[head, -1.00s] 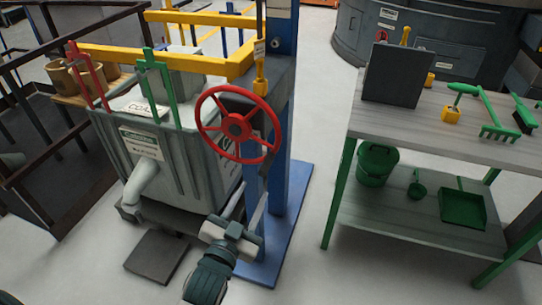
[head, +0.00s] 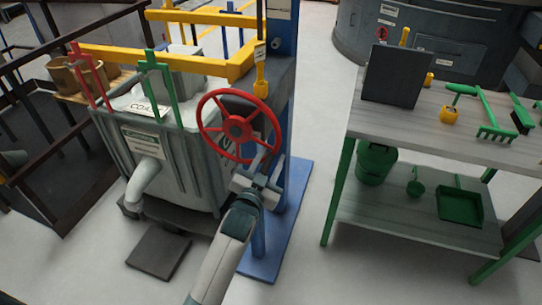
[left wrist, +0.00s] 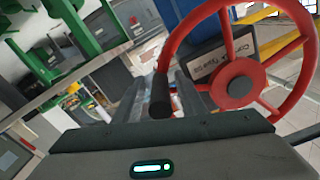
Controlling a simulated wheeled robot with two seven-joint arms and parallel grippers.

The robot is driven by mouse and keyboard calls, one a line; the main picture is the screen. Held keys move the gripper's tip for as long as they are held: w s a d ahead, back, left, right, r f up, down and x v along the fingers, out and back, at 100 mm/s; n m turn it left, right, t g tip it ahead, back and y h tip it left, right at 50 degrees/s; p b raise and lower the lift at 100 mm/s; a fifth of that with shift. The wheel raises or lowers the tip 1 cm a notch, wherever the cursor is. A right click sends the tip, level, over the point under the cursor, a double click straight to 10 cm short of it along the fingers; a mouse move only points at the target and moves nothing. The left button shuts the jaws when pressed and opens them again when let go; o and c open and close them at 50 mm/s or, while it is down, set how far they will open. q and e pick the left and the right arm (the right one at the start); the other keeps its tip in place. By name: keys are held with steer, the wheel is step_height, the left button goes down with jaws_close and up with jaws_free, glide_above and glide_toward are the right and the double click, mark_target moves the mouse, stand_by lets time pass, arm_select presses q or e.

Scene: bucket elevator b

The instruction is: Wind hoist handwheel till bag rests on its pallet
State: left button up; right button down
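The red handwheel (head: 238,125) is on the front of the blue column. Its black grip (left wrist: 160,97) shows in the left wrist view. My left gripper (head: 265,163) is at the wheel's lower right rim. Its fingers look apart, with the grip between or just in front of them; whether they touch it I cannot tell. My right gripper is not in view.
Yellow rails (head: 160,62) pass above the container. The blue column (head: 279,110) has a blue foot plate. A dark flat plate (head: 158,254) lies on the floor. A bench (head: 445,133) with green tools stands right. Floor between column and bench is clear.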

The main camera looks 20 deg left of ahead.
arm_select(q)
steer(key=shift+w, duration=0.25)
steer(key=shift+c, duration=0.9)
jaws_close()
steer(key=shift+f, duration=0.15)
